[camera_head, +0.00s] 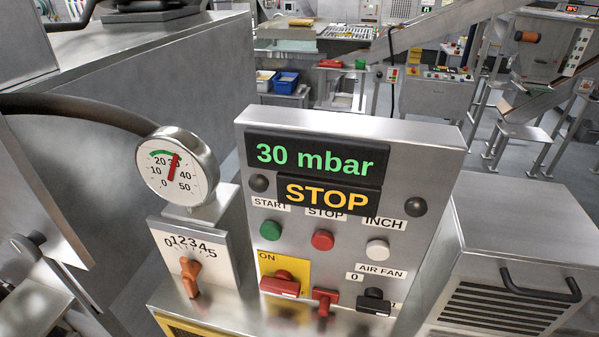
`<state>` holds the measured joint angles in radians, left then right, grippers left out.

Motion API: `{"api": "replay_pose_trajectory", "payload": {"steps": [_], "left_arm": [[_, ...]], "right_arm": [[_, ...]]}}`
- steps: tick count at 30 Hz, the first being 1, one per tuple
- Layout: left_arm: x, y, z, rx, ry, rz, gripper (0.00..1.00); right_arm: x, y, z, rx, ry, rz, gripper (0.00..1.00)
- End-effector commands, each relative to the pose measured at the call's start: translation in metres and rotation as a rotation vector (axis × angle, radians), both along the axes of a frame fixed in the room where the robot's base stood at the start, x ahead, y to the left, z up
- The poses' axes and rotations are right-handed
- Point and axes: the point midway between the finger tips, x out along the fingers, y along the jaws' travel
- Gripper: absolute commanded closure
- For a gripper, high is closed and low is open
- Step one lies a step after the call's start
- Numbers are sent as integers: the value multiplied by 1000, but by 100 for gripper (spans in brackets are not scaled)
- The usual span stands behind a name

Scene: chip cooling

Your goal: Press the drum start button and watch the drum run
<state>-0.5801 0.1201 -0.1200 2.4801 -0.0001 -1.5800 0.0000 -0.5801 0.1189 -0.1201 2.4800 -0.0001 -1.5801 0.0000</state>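The drum's control panel (418,135) stands upright in the middle. Its green START button (271,230) is at the left of the button row. A red STOP button (322,240) is in the middle and a white INCH button (377,249) is at the right. The upper display (315,157) reads 30 mbar in green. The lower display (327,195) reads STOP in orange. A round dial gauge (178,170) left of the panel has its red needle near 30. Neither of my grippers shows. I cannot clearly make out the drum itself.
Below the buttons are a red switch (282,283) on a yellow plate, a small red handle (325,300) and a black AIR FAN switch (373,300). An orange lever (190,275) sits under a 0-to-5 scale. A vented metal cabinet (520,235) with a black handle stands right.

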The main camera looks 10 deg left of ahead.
Motion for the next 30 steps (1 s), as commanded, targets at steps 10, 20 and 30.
{"api": "replay_pose_trajectory", "payload": {"steps": [10, 20, 30], "left_arm": [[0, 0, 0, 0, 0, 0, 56], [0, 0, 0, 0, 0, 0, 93], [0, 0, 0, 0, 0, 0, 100]], "right_arm": [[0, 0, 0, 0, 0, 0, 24], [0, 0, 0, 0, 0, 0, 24], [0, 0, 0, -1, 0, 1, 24]]}}
